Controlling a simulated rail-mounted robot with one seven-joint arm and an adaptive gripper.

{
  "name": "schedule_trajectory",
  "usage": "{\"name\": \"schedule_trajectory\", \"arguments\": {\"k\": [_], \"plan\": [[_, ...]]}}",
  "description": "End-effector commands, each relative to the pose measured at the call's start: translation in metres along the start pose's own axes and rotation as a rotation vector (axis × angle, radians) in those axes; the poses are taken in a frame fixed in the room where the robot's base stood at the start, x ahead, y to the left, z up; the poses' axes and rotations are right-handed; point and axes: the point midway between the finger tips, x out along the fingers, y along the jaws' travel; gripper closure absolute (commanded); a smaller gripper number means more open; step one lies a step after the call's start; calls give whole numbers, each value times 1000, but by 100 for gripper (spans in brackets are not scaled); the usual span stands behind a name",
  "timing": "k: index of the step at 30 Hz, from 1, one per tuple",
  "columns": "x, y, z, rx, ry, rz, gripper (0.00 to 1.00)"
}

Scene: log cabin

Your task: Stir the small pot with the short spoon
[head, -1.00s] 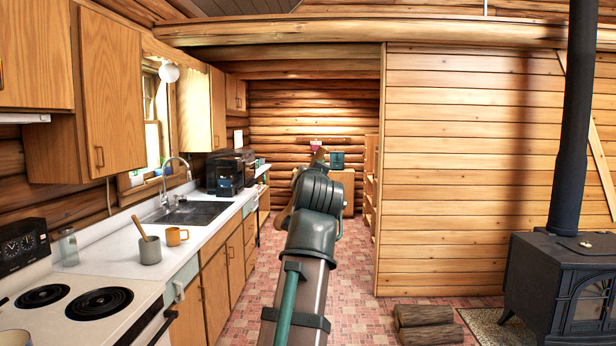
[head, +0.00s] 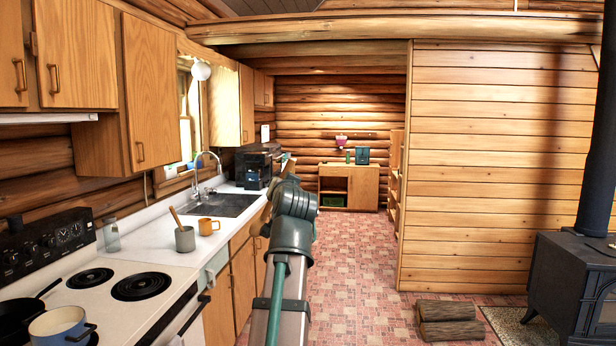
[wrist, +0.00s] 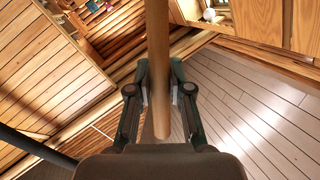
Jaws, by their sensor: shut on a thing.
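The small pot (head: 60,328), blue outside and pale inside with dark handles, sits on the stove at the lower left of the head view, partly cut off by the frame. My gripper (wrist: 160,88) is shut on a round wooden handle (wrist: 158,50), likely a spoon's; the head of it is out of the wrist view. A wooden handle (head: 175,216) also sticks up from a grey crock (head: 185,240) on the counter. In the head view my gripper is mostly hidden behind my arm, well to the right of and away from the pot.
A black pan (head: 16,318) stands left of the pot on the stove (head: 130,318). An orange mug (head: 208,226) and a glass jar (head: 111,235) stand on the counter. Cabinets (head: 150,95) hang above.

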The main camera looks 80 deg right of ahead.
Motion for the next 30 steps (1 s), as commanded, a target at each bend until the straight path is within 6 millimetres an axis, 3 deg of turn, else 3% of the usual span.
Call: {"name": "schedule_trajectory", "arguments": {"k": [1,6,15,24,30], "plan": [[15,-15,10,1,-22,-30,100],[56,-60,51,-8,-79,-129,100],[110,-146,129,-24,-180,-308,100],[145,-236,214,-41,-280,-490,100],[156,-297,273,-54,-345,-613,100]]}}
